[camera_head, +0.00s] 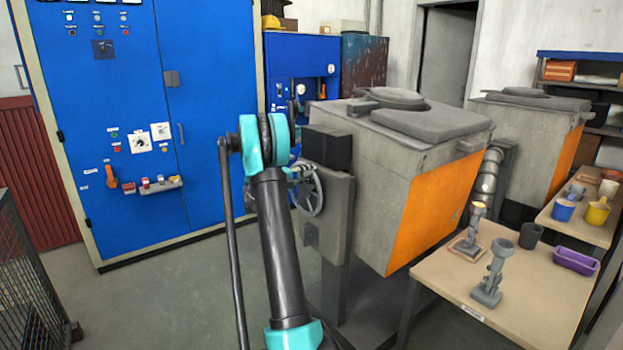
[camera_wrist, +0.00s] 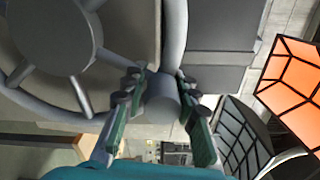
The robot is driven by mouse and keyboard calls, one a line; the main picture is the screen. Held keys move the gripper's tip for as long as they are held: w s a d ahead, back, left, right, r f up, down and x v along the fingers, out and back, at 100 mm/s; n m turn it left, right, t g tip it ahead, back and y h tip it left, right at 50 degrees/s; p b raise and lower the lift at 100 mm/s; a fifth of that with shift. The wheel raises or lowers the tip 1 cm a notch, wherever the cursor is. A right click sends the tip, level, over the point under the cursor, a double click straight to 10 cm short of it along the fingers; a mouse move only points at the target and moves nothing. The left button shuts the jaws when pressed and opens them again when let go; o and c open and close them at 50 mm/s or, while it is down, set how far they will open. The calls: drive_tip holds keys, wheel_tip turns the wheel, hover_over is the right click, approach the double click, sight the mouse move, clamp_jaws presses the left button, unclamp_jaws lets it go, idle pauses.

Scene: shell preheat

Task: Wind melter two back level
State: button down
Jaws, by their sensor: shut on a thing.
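The near melter (camera_head: 375,165) is a grey box with an orange side panel (camera_head: 432,205) and a grey lid on top. I cannot tell its exact tilt. A grey spoked handwheel (camera_head: 319,198) is on its left side. In the wrist view the handwheel (camera_wrist: 88,52) fills the upper left, with its hub and rim close. My gripper (camera_wrist: 160,85) is shut on the wheel's grey cylindrical handle (camera_wrist: 163,100), one finger on each side. In the head view my gripper (camera_head: 300,168) is small and partly hidden by my arm at the wheel's upper left.
A second grey and orange melter (camera_head: 563,155) stands behind to the right. A wooden table (camera_head: 530,290) at right front holds metal stands, a dark cup and a purple tray (camera_head: 576,261). A blue control cabinet (camera_head: 110,200) stands at left. The floor (camera_head: 175,300) before it is clear.

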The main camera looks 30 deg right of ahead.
drive_tip(key=shift+w+d+r+n, duration=0.15)
drive_tip(key=shift+w+r+n, duration=0.1)
drive_tip(key=shift+r+n, duration=0.15)
idle(0.3)
drive_tip(key=c, duration=1.2)
unclamp_jaws()
drive_tip(key=shift+w+a, duration=0.1)
drive_tip(key=shift+a, duration=0.5)
drive_tip(key=a, duration=0.7)
drive_tip(key=s+a, duration=0.1)
drive_tip(key=a, duration=0.3)
